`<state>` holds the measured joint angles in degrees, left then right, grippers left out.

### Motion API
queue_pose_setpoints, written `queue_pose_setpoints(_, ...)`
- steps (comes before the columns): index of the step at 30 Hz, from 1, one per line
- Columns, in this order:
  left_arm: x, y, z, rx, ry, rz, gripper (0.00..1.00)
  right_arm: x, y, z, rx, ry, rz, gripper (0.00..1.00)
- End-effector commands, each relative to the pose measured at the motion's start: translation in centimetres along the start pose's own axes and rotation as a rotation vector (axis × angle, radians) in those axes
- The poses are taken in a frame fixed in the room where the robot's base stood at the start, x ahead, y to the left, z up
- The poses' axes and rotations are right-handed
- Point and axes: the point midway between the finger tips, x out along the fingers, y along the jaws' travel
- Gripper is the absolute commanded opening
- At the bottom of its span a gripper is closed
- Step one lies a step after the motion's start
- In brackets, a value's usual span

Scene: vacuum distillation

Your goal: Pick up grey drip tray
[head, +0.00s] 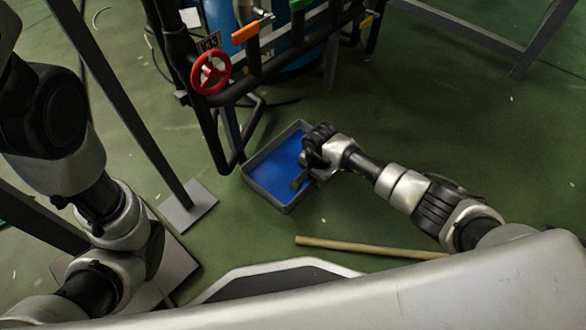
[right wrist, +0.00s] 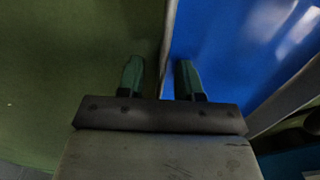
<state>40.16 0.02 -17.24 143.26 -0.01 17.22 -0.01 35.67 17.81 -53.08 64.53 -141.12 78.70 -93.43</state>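The grey drip tray (head: 264,194) lies on the green floor in the middle of the head view, with a blue inside. My right gripper (head: 301,180) is at the tray's right side, over its edge. In the right wrist view my right gripper (right wrist: 160,76) is open, its two green fingers apart. The grey tray wall (right wrist: 169,38) runs between them, with floor on one side and the blue inside on the other. I cannot tell whether the fingers touch the wall. My left arm is at the left of the head view, but its gripper does not show.
A pipe frame with a red valve wheel (head: 211,72) stands just behind the tray, before a blue vessel (head: 293,62). A wooden stick (head: 368,248) lies on the floor in front. A grey post with a foot plate (head: 188,207) stands left. Floor at the right is clear.

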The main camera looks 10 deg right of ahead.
Motion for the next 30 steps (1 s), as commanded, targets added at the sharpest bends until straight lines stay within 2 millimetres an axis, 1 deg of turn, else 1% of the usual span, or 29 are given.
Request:
queue_pose_setpoints(1,0.0,0.0,0.0,0.0,0.0,0.0,0.49,-0.1,0.0,0.0,0.0,0.0,0.0,0.34)
queue_pose_setpoints(6,0.0,0.0,0.0,0.0,0.0,0.0,0.49,-0.1,0.0,0.0,0.0,0.0,0.0,0.08)
queue_pose_setpoints(8,0.0,0.0,0.0,0.0,0.0,0.0,0.49,-0.1,0.0,0.0,0.0,0.0,0.0,0.0)
queue_pose_setpoints(23,0.1,0.0,0.1,0.0,-0.001,0.0,0.49,-0.1,0.0,0.0,0.001,0.002,0.0,0.0)
queue_pose_setpoints(26,0.3,-0.1,0.1,0.001,-0.001,0.0,0.49,-0.3,0.0,-0.1,0.001,0.002,0.001,0.0)
queue_pose_setpoints(30,1.1,-0.2,0.4,0.001,-0.002,0.0,0.49,-1.3,0.1,-0.1,0.0,0.003,0.002,0.0)
